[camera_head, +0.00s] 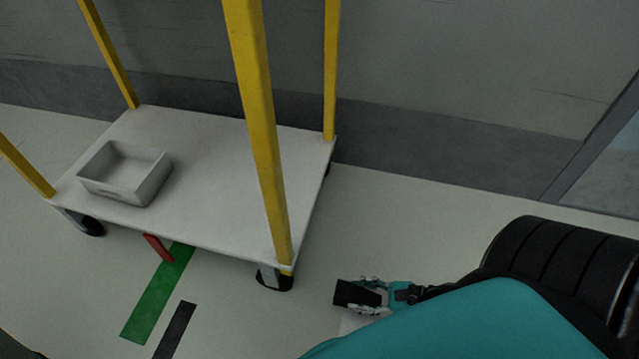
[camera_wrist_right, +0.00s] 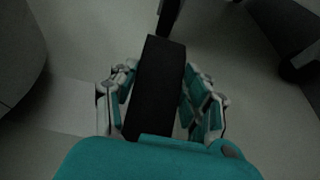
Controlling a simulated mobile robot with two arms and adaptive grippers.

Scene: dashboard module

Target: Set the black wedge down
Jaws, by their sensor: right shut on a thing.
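The black wedge (camera_head: 352,294) is a dark block at the lower middle of the head view, right of the cart's near corner. It also fills the middle of the right wrist view (camera_wrist_right: 160,85), lying lengthwise between the fingers. My right gripper (camera_head: 372,294) is shut on it, with a finger against each side in the wrist view (camera_wrist_right: 158,98). I cannot tell from these frames how high the wedge is held above the floor. My left gripper is not in view.
A cart with a pale deck (camera_head: 215,170) and yellow posts (camera_head: 256,120) stands at left. A grey open bin (camera_head: 125,172) sits on its deck. A green strip (camera_head: 158,292) and a dark strip (camera_head: 175,330) lie on the floor.

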